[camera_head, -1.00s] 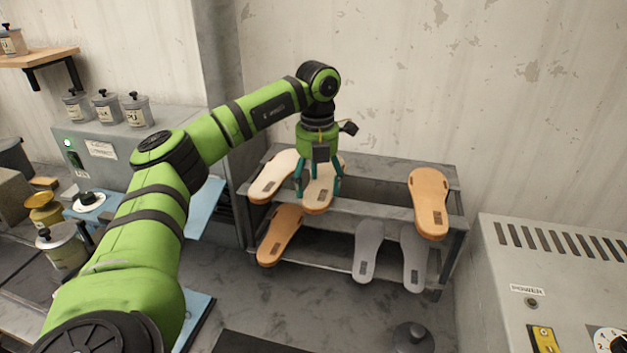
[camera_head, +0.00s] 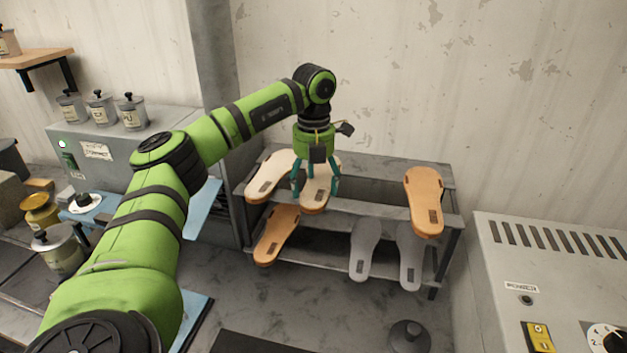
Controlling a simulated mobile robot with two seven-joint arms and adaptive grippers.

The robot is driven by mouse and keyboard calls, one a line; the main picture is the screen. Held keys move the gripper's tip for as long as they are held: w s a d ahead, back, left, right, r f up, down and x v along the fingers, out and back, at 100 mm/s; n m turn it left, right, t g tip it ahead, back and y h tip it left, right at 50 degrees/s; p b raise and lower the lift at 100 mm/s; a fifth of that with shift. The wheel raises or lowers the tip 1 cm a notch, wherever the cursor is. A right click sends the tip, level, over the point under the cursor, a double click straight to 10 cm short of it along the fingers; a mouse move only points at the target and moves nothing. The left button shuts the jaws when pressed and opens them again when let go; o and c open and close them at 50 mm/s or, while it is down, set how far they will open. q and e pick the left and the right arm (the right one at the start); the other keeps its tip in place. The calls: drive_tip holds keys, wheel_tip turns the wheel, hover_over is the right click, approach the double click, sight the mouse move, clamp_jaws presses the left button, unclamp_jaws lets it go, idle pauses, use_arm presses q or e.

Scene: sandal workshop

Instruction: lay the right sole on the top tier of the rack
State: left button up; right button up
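The grey two-tier rack (camera_head: 375,168) stands against the wall. On its top tier lie a cream sole (camera_head: 268,178) at the left, another cream-topped sole (camera_head: 314,197) beside it, and a tan sole (camera_head: 424,200) at the right end. My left gripper (camera_head: 315,197) points down over the second cream sole. Its teal fingers are spread, one on each side of that sole, and I see no clear contact. The gripper hides part of this sole. I cannot tell which one is the right sole. My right gripper is out of view.
On the lower tier lie an orange sole (camera_head: 277,235) and two grey soles (camera_head: 364,250) (camera_head: 410,257). The top tier is free between the middle cream sole and the tan one. A grey machine (camera_head: 540,270) stands close at the right; lidded jars (camera_head: 100,108) stand at the left.

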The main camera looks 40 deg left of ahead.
use_arm(q)
drive_tip(key=shift+o, duration=0.3)
wheel_tip(320, 180, up, 12)
idle(0.6)
